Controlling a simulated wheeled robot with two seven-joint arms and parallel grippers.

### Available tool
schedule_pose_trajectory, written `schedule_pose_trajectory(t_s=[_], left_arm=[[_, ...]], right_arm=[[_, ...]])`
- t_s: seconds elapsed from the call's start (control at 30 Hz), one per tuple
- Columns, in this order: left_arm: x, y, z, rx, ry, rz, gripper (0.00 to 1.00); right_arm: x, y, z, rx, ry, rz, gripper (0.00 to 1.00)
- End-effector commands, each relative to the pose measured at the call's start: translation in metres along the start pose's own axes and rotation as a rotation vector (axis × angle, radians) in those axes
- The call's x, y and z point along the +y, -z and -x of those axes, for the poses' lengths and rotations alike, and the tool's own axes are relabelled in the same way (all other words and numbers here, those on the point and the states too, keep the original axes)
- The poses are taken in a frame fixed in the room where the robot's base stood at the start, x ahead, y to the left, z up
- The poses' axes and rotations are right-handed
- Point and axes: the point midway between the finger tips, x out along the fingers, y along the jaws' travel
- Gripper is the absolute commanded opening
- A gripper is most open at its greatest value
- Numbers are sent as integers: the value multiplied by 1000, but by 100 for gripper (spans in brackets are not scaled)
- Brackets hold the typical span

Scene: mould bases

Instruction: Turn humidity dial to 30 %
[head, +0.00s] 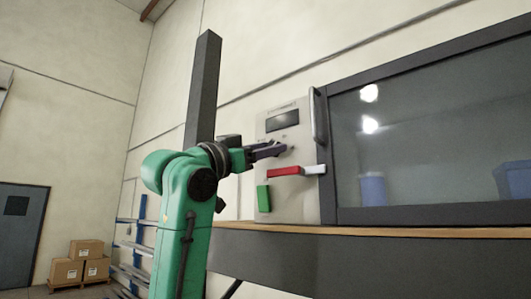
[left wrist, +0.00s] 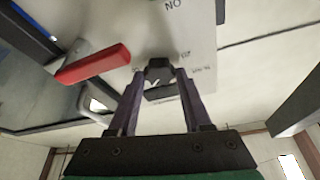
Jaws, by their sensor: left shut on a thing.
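The light control panel (head: 300,205) is on the left side of a dark-framed cabinet. My left gripper (head: 283,149) reaches it from the left, just below a dark display (head: 282,120). In the left wrist view, the fingertips of my left gripper (left wrist: 158,82) are shut on a small dark humidity dial (left wrist: 158,63). Printed marks surround the dial, but they are too small and blurred for me to read its setting. In the head view the gripper hides the dial. My right gripper is in neither view.
A red-handled lever (head: 285,171) juts out just below the gripper and also shows in the left wrist view (left wrist: 92,64). A green block (head: 263,198) is lower on the panel. A cabinet door handle (head: 319,117) stands to the right. Blue containers (head: 373,189) are behind glass.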

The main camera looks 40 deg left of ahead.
Motion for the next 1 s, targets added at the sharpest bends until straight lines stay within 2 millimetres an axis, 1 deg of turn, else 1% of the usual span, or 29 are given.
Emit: schedule_pose_trajectory(t_s=[0.2,0.5,0.77,1.0], left_arm=[[2,0,0,4,77,189,0],[3,1,-1,2,186,453,0],[4,2,-2,0,278,683,0],[5,4,-2,-1,365,893,0]], right_arm=[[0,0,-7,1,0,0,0],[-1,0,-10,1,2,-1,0],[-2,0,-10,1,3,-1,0],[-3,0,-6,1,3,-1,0]])
